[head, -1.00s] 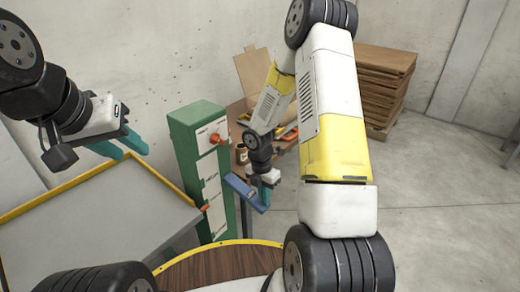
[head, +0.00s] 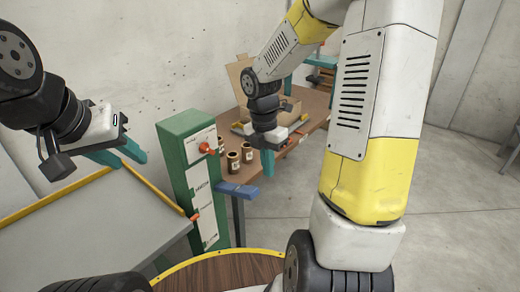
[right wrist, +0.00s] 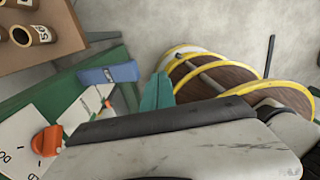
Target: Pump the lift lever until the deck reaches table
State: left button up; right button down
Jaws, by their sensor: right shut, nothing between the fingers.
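The blue lift lever (head: 237,190) sticks out from the green cabinet (head: 180,150), low on its right side. It also shows in the right wrist view (right wrist: 108,75). My right gripper (head: 268,162) is shut and empty, above and to the right of the lever, apart from it. Its teal fingers (right wrist: 157,92) show in the wrist view. My left gripper (head: 122,156) is open and empty above a grey deck (head: 90,220) with a yellow rim. The brown table (head: 312,108) stands behind the cabinet.
Several small cans (head: 233,160) and an open cardboard box (head: 245,75) are on the table. A round wooden platform with a yellow rim (head: 225,265) lies in front. The floor at right is clear.

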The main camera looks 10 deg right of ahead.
jog(key=shift+s+d+r, duration=0.1)
jog(key=shift+s+r, duration=0.1)
jog(key=shift+r, duration=0.6)
jog(key=shift+s+d+r, duration=0.1)
jog(key=shift+s+r, duration=0.05)
jog(key=shift+r, duration=0.65)
dwell(0.9)
jog(key=s+a+r+m+t+y, duration=0.1)
jog(key=s+r+m+t, duration=0.2)
jog(key=m, duration=0.9)
jog(key=s+a+r+m+t+y, duration=0.1)
jog(key=s+r+m+t, duration=0.3)
jog(key=s+r+m, duration=0.4)
notch_tip(320, 180, up, 3)
jog(key=m+y, duration=0.1)
jog(key=m, duration=0.4)
jog(key=shift+s+a, duration=0.15)
jog(key=shift+a, duration=0.15)
